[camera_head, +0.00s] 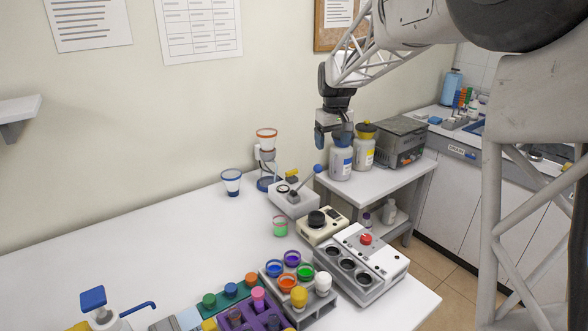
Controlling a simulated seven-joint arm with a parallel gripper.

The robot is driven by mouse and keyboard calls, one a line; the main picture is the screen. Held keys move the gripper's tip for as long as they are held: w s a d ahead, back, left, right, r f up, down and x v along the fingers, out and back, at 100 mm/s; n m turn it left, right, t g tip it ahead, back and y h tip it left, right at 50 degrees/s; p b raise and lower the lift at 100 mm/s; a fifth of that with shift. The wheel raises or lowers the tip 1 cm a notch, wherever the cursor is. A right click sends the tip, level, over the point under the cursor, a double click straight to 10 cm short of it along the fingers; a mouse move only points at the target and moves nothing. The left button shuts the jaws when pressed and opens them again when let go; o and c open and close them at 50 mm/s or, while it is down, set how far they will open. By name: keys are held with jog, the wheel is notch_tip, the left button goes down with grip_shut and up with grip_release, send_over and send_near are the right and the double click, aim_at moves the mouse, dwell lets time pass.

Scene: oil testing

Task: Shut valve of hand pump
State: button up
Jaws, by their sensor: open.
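The hand pump (291,201) is a light grey box on the white table, near the wall. Its lever with a blue ball end slants up to the right. A small yellow valve handle (291,175) shows at its back; whether it is open or shut is too small to tell. My gripper (332,132) points down, above and to the right of the pump, and overlaps the blue-capped bottle in the picture. It is open and holds nothing that I can see. Its distance from the bottle is hard to judge.
A blue-capped bottle (341,160) and a yellow-capped bottle (363,148) stand on a side shelf beside a grey box (401,142). A filter stand (266,160) is left of the pump. A cream device (321,226) is in front.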

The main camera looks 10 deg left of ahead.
aim_at(292, 171)
jog(key=w+a+f+n, duration=0.1)
jog(key=w+a+f, duration=0.3)
jog(key=w+a, duration=0.1)
jog(key=w+a+f, duration=0.3)
jog(key=w+a, duration=0.1)
jog(key=w, duration=0.1)
jog(key=w+a+f+n, duration=0.1)
jog(key=w+a+f, duration=0.3)
jog(key=a, duration=0.1)
jog(key=shift+w+a+f+n+g, duration=0.3)
jog(key=shift+w+g, duration=0.1)
jog(key=shift+f, duration=0.15)
jog(key=shift+f, duration=3.75)
jog(key=c, duration=0.9)
